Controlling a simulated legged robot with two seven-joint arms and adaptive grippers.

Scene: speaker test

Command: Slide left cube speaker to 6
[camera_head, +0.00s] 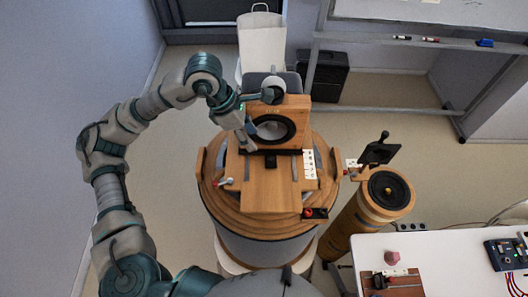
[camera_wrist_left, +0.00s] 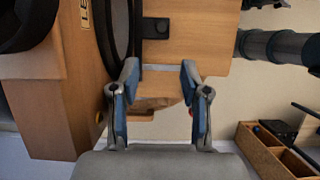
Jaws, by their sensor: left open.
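The wooden cube speaker (camera_head: 292,104) stands on a wooden board (camera_head: 262,190) on a round wooden stand, with its black-ringed cone facing front. In the left wrist view the speaker (camera_wrist_left: 70,75) fills the left side, with part of its lettering showing. My left gripper (camera_head: 249,140) is at the speaker's left front edge in the head view. In the left wrist view its two fingers (camera_wrist_left: 157,95) are open with nothing between them; a black rail piece (camera_wrist_left: 155,28) lies just beyond. A white marked strip (camera_head: 310,165) lies right of the board; its numbers are too small to read.
A round upright speaker (camera_head: 389,190) stands to the right, near a black plate on an arm (camera_head: 379,151). A white table (camera_head: 455,255) with electronics is at lower right. A small red-knobbed box (camera_head: 314,213) sits at the stand's front edge. Open floor lies to the left.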

